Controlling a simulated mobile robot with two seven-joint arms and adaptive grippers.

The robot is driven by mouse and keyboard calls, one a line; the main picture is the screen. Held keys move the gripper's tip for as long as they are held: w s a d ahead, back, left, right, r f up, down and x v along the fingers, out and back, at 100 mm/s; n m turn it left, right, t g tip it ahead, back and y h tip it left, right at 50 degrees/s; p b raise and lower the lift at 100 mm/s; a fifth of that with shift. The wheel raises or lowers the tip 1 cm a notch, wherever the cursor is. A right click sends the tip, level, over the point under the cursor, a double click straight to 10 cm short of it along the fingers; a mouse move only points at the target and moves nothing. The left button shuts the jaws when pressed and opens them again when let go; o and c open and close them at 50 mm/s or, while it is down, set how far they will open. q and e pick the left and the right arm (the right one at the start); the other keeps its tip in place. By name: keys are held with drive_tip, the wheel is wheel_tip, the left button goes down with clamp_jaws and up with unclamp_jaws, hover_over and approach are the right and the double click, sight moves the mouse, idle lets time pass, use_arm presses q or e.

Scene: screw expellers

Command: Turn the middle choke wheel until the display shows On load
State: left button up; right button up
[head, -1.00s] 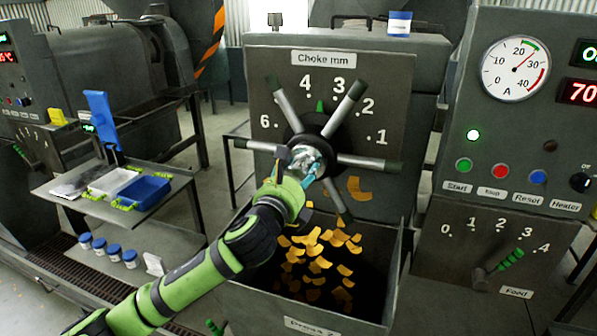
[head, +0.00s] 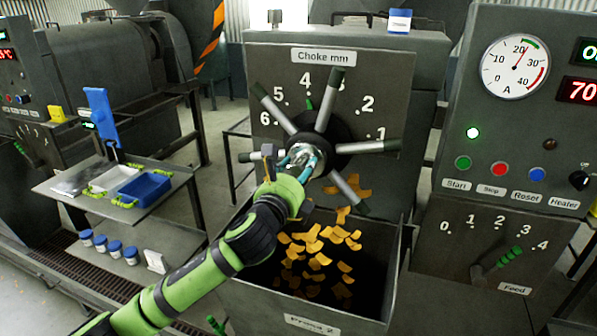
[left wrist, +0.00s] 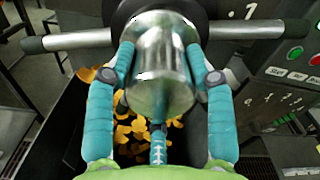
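The middle choke wheel (head: 367,147) has a black hub and several steel spokes with dark green tips. It stands in front of the "Choke mm" plate (head: 385,85). A small green pointer (head: 309,103) sits just below the 4. My left gripper (head: 301,165) is at the silver hub knob (left wrist: 160,65). In the left wrist view its teal fingers (left wrist: 158,72) close on both sides of the knob, with a third finger below. The display (head: 588,52) is cut off at the right edge; only "O" is readable. My right gripper is out of view.
A hopper with orange flakes (head: 320,245) lies below the wheel. The right panel holds an ammeter (head: 515,67) with its needle a little above 20, several buttons and the feed lever (head: 495,265). A side tray (head: 75,205) stands at left.

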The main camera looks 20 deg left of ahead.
use_arm(q)
drive_tip(key=o, duration=0.3)
drive_tip(key=shift+r, duration=0.2)
drive_tip(key=shift+o, duration=0.2)
drive_tip(key=shift+f, duration=0.1)
drive_tip(key=s, duration=1.2)
drive_tip(key=shift+a, duration=0.3)
